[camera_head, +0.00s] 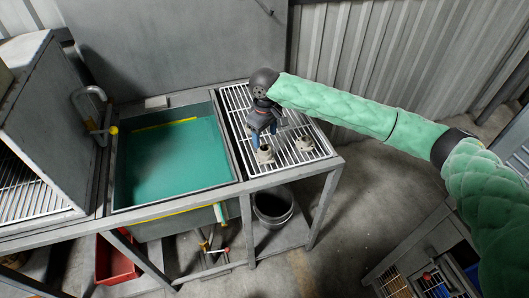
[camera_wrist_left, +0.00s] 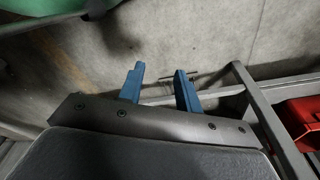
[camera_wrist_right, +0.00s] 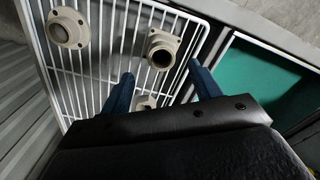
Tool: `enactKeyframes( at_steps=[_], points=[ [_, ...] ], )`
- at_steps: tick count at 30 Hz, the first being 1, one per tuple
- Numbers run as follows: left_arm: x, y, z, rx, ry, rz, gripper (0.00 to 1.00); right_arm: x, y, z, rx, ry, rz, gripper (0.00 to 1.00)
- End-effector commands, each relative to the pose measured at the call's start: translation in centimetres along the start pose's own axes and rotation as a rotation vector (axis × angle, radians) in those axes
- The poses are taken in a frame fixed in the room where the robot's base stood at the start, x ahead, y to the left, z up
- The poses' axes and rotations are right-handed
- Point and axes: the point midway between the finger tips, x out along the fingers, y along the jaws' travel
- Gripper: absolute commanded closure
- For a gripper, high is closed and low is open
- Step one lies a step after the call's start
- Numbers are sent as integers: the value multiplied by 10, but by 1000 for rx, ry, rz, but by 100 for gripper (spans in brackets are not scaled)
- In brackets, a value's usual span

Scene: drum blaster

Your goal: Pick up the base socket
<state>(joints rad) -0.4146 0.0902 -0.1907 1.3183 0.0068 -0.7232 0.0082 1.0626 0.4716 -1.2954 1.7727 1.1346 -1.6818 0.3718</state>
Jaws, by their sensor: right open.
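Several beige flanged fittings sit on a white wire rack (camera_head: 235,98); I cannot tell for certain which is the base socket. One fitting with a round dark opening (camera_wrist_right: 160,48) stands upright just beyond and between my right fingertips; a fitting shows below the gripper in the head view (camera_head: 264,155). Another fitting (camera_wrist_right: 68,27) lies to its left, and a third (camera_wrist_right: 145,102) is partly hidden between the blue fingers. My right gripper (camera_head: 264,138) points down over the rack, open and apparently empty; it shows too in the right wrist view (camera_wrist_right: 161,72). My left gripper (camera_wrist_left: 160,84) is open and empty.
A sink with a green basin (camera_head: 170,160) adjoins the rack on the left. A grey cabinet (camera_head: 45,110) stands farther left. A dark bucket (camera_head: 273,205) is under the rack. A red bin (camera_head: 116,260) sits low at left. Corrugated wall (camera_head: 400,60) stands behind.

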Motion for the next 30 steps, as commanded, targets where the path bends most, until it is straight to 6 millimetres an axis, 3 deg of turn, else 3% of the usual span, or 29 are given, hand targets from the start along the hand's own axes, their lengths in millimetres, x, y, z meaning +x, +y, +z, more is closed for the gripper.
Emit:
enactKeyframes(
  at_steps=[15, 25, 30],
  points=[
    [36, -16, 38, 16, 28, -18, 66, 43, -2, 0, 0, -2, -1, 37],
    [40, -17, 41, 16, 31, -20, 66, 48, -2, 0, 0, -1, 0, 37],
    [39, -17, 41, 16, 31, -20, 66, 48, -2, 0, 0, -1, 0, 70]
  ],
)
